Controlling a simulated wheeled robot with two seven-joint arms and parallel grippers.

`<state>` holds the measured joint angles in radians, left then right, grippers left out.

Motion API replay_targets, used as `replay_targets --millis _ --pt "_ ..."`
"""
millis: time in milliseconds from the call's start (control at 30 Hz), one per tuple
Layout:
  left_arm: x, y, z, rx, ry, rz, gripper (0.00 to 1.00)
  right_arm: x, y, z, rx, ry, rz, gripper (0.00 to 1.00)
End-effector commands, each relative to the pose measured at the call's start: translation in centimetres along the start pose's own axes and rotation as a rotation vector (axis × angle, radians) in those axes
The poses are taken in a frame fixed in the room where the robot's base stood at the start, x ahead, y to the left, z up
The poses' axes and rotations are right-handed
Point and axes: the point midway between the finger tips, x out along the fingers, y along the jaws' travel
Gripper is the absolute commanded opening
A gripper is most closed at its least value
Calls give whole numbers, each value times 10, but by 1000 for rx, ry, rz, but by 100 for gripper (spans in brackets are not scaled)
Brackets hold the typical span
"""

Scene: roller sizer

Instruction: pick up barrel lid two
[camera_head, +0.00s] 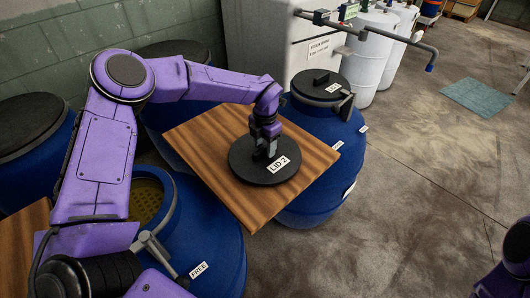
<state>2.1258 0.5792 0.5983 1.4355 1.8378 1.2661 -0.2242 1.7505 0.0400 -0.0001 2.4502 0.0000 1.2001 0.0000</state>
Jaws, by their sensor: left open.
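Barrel lid two (244,165) is a round black disc with a white label reading "LID 2". It lies flat on a square wooden board (185,140) between the blue barrels. My left gripper (265,155) points down over the middle of the lid, just behind the label, with its fingers open. The gripper hides the lid's centre, so I cannot tell whether the fingers touch the lid or straddle a handle. My right gripper is out of view; only a purple part of my right arm shows at the lower right edge.
An open blue barrel (222,240) labelled "FREE" stands in front. A lidded blue barrel (335,127) stands right of the board. More blue barrels with black lids (32,122) stand left and behind. A white tank (265,45) and metal pipe (395,37) are behind.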

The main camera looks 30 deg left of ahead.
Motion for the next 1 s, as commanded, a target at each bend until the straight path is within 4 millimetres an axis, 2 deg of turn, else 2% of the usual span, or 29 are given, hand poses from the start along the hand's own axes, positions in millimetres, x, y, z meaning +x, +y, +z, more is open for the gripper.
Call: replay_targets --millis 133,567,667,700,733,1000 --pt "10 0 0 -2 -1 0 49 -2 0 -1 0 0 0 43" --pt "13 0 0 -2 -1 0 49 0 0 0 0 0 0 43" --pt "12 0 0 -1 -1 1 20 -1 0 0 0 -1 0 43" --pt "12 0 0 -1 -1 1 7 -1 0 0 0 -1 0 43" --pt "12 0 0 -1 -1 1 0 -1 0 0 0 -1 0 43" --pt "11 0 0 -1 -2 1 0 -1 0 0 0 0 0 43"
